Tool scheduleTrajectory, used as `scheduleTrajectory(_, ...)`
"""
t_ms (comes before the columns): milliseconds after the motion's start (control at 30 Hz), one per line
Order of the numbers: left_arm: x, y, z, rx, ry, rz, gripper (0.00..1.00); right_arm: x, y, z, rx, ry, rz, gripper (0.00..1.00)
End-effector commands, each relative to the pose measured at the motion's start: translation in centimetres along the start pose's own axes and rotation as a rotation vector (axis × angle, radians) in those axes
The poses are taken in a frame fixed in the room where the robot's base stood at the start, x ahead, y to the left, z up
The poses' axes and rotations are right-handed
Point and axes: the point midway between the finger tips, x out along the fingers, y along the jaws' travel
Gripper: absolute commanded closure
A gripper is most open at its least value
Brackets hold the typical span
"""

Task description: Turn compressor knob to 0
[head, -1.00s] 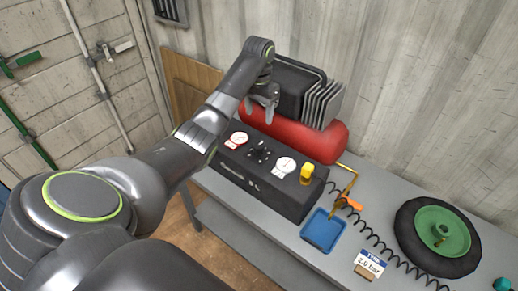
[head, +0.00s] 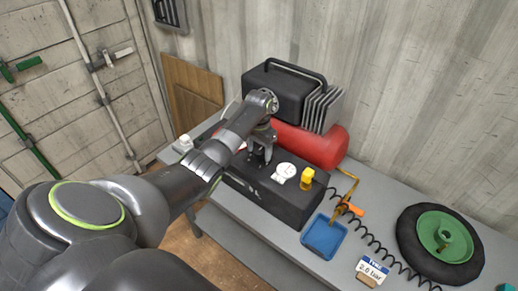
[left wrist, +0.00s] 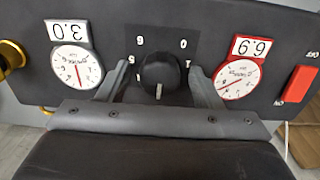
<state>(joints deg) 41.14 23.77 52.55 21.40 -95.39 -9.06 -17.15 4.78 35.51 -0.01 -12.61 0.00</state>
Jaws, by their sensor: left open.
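The compressor's black knob (left wrist: 160,76) sits on its dark control panel (left wrist: 215,32) in the left wrist view, where the lettering is upside down. A short white mark shows on the knob's lower side in that view, away from the 0 label (left wrist: 183,44) at its upper right. My left gripper (left wrist: 160,85) is open, with one finger on each side of the knob; I cannot tell whether they touch it. In the head view the left gripper (head: 261,153) is down at the panel and mostly hides the knob. My right gripper is not in view.
A white gauge (left wrist: 77,66) and a red-rimmed gauge (left wrist: 236,80) flank the knob, with a red switch (left wrist: 298,83) beyond. Behind the panel lies the red tank (head: 320,146). A blue tray (head: 323,237) and a wheel (head: 414,220) are on the bench to the right.

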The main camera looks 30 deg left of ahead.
Motion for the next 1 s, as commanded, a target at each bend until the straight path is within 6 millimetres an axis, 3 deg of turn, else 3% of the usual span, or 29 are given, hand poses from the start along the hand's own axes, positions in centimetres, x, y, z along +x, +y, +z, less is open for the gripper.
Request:
scheduleTrajectory(267,0.1,0.0,0.0,0.000,0.001,0.000,0.41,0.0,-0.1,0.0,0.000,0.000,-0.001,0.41)
scheduleTrajectory(600,0.1,0.0,0.0,0.000,0.001,0.000,0.85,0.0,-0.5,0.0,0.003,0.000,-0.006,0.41)
scheduleTrajectory(1000,-0.2,0.0,-0.1,-0.078,0.000,0.001,0.85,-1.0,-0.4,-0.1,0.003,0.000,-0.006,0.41)
